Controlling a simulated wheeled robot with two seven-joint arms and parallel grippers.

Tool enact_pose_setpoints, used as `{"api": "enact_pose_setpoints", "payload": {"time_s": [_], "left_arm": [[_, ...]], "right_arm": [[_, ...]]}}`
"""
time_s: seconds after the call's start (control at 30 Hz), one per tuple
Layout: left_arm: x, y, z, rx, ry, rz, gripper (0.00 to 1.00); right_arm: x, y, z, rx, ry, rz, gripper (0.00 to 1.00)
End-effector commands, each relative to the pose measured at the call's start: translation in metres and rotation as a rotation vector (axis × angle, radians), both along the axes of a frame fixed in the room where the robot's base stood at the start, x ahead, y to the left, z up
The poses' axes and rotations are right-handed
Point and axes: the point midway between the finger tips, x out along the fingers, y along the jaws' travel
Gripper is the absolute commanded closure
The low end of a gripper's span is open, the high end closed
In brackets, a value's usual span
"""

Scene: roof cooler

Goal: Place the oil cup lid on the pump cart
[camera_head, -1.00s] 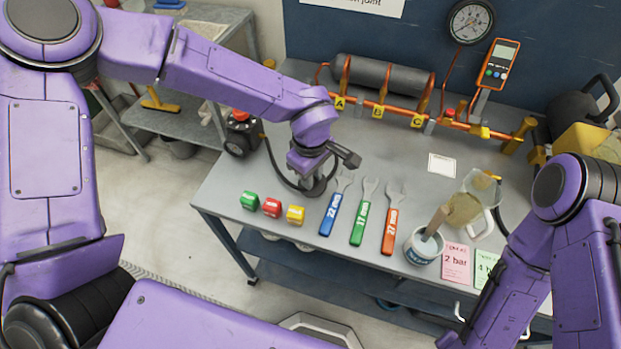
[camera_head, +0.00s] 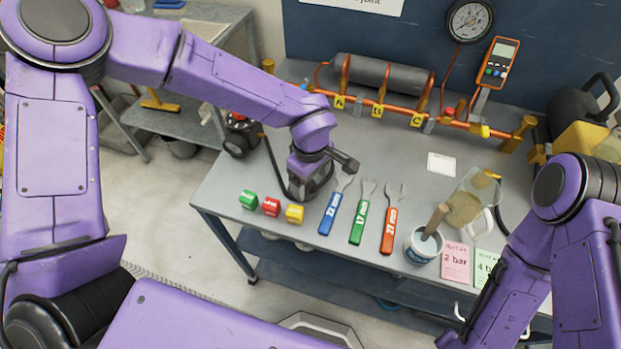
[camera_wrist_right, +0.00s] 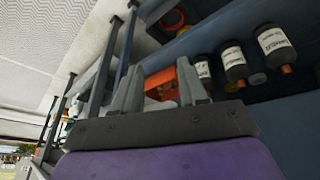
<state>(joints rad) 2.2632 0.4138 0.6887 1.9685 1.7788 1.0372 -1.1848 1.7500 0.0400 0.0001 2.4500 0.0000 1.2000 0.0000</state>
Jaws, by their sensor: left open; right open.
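I cannot pick out the oil cup lid with certainty; it may be hidden by my left gripper. A grey metal stand with shelves (camera_head: 188,121) is at the upper left in the head view; I cannot tell whether it is the pump cart. A black device with a red top (camera_head: 240,134) stands at the bench's left edge. My left gripper (camera_head: 312,184) is open, low over the bench behind the coloured blocks, its fingertips mostly hidden by the wrist. My right gripper (camera_wrist_right: 160,88) is open and empty in the right wrist view, near bottles under the bench.
On the bench (camera_head: 350,270) are green, red and yellow blocks (camera_head: 271,207), several wrenches (camera_head: 358,220), a cup with a brush (camera_head: 424,245), a clear jug (camera_head: 470,206) and pressure cards (camera_head: 455,262). A copper pipe rig (camera_head: 400,112) runs along the back.

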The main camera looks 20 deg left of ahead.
Motion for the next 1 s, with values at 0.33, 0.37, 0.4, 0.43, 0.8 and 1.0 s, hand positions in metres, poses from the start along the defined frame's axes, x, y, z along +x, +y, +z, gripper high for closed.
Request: {"api": "enact_pose_setpoints", "payload": {"time_s": [0.33,0.37,0.4,0.43,0.8,1.0], "left_arm": [[-0.003,0.001,0.057,0.004,0.009,0.001,0.04],[-0.003,0.0,0.065,0.004,0.009,0.001,0.04],[-0.002,0.0,0.075,0.005,0.008,0.0,0.04],[-0.003,0.0,0.082,0.004,0.009,0.0,0.04],[-0.002,0.0,0.118,0.005,0.008,0.001,0.04],[-0.002,0.0,0.117,0.006,0.007,0.001,0.04]], "right_arm": [[0.0,0.0,0.002,0.0,0.0,0.0,0.57],[0.0,0.0,0.003,0.0,0.0,0.0,0.57],[0.0,0.0,0.003,0.0,0.0,0.0,0.57],[0.0,0.0,0.003,0.0,0.0,0.0,0.57],[0.0,0.0,0.004,0.0,0.0,0.0,0.57],[0.0,0.0,0.004,0.0,0.0,0.0,0.57]]}}
